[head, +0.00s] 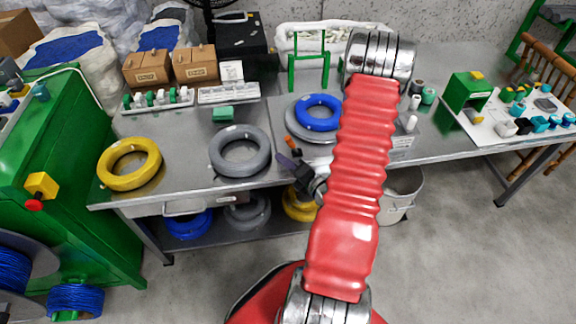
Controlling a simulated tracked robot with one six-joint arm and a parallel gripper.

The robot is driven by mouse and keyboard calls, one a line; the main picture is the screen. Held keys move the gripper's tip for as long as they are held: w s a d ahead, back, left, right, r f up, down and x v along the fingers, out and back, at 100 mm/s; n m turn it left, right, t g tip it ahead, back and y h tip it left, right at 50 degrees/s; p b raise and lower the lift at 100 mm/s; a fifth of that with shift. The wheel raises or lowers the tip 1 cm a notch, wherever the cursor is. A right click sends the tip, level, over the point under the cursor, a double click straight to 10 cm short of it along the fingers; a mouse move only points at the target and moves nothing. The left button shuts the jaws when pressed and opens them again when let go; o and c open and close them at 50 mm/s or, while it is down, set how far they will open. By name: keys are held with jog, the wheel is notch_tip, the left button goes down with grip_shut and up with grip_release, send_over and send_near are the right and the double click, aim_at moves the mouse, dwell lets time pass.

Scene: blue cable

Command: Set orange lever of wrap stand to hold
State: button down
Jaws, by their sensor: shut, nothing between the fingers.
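A small orange piece (290,142), which looks like the lever, shows at the front left edge of a round grey stand (300,131). A blue cable coil (318,113) lies on this stand. My gripper (290,163) is at the table's front, just below the orange piece and left of my red arm. It is small and dark here, shut and empty. I cannot tell whether it touches the lever. My arm hides part of the stand's right side, and the lever's setting is too small to read.
A grey coil (240,151) and a yellow coil (129,163) lie left on the steel table (185,205). A green frame (308,62) stands behind the blue coil. A green machine (70,170) is at far left. A grey bin (400,190) stands right, below the table. Floor at right is clear.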

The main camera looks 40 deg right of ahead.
aim_at(292, 144)
jog(key=shift+x, duration=1.8)
jog(key=shift+s+d+r, duration=0.25)
jog(key=shift+d, duration=0.3)
jog(key=shift+s+d+r, duration=0.3)
jog(key=shift+d, duration=0.25)
jog(key=shift+s+d+r, duration=0.25)
jog(key=shift+d, duration=0.3)
jog(key=shift+s+d, duration=0.1)
jog(key=shift+d, duration=0.1)
